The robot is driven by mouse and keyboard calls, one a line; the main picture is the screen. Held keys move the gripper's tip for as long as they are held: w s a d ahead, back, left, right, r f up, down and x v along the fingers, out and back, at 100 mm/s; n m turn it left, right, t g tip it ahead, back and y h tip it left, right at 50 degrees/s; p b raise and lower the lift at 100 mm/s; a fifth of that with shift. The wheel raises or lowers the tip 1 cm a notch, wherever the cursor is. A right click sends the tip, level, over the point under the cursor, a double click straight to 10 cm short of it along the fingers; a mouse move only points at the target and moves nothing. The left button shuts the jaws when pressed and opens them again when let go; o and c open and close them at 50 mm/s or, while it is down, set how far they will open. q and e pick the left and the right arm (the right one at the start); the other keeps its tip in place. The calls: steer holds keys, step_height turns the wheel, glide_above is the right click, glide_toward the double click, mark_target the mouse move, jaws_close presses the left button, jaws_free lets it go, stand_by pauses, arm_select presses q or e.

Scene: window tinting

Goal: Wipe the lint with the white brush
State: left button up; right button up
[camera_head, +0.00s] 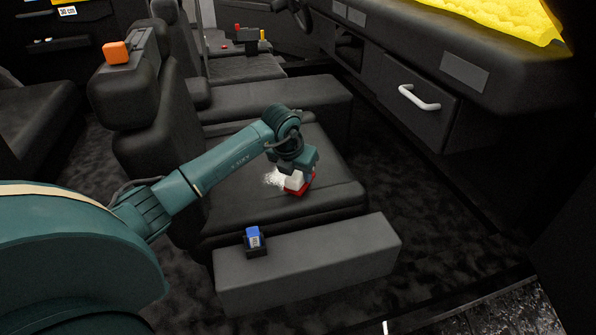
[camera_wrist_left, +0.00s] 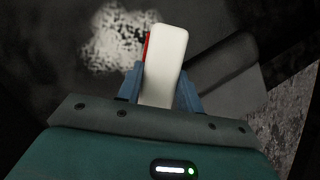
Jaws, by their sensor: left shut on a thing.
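My left gripper (camera_head: 300,170) reaches over the black seat cushion in the head view and is shut on the white brush (camera_wrist_left: 166,62). In the left wrist view the brush is a pale rounded block with a red edge, between the two blue fingers. Its white and red body (camera_head: 293,181) also shows in the head view, low over the seat. The lint (camera_head: 272,178) is a fuzzy white patch on the seat, just left of the brush. It also shows in the left wrist view (camera_wrist_left: 118,40). I cannot tell whether the brush touches the seat. My right gripper is out of view.
A grey box (camera_head: 320,268) stands in front of the seat, with a blue item (camera_head: 253,237) in a black holder on it. An orange block (camera_head: 117,53) lies on the headrest at the left. A drawer with a white handle (camera_head: 418,98) is at the right.

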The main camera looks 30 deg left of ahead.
arm_select(q)
steer(key=shift+f+b, duration=0.4)
steer(key=shift+f, duration=0.2)
steer(key=shift+f, duration=0.35)
